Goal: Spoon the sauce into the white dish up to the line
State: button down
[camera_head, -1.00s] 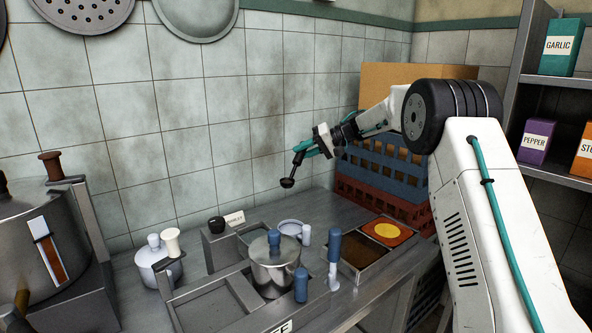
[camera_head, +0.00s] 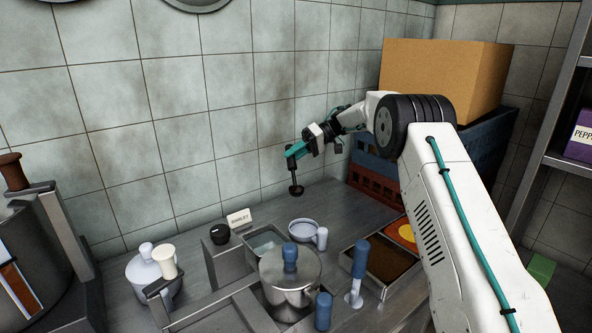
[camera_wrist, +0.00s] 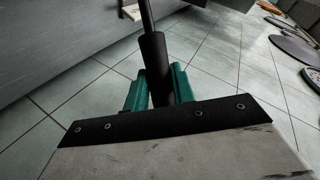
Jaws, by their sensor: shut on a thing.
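My gripper (camera_head: 297,150) is shut on the dark handle of a ladle (camera_head: 296,190), high over the back of the counter near the tiled wall. The ladle hangs nearly upright, its small black bowl at the bottom; I cannot tell whether sauce is in it. In the wrist view the teal fingers clasp the dark handle (camera_wrist: 154,65); the bowl is out of sight. A pale round dish with a handle (camera_head: 303,231) stands on the counter below and apart from the ladle; no line on it is discernible. Brown sauce (camera_head: 388,262) fills a compartment to the right.
A lidded steel pot (camera_head: 290,272) with blue handles stands in front of the dish. Blue and red crates (camera_head: 375,180) under a cardboard box (camera_head: 440,75) stand behind the arm.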

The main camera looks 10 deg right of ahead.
notch_tip(320, 180, down, 6)
jog(key=d, duration=0.1)
jog(key=shift+d, duration=0.4)
jog(key=shift+r, duration=0.1)
jog(key=s+r+n+t, duration=0.4)
jog(key=s+t, duration=0.1)
jog(key=s, duration=0.2)
jog(key=shift+a+n+h, duration=0.25)
jog(key=shift+n+h, duration=0.05)
jog(key=shift+n, duration=0.1)
dwell(0.9)
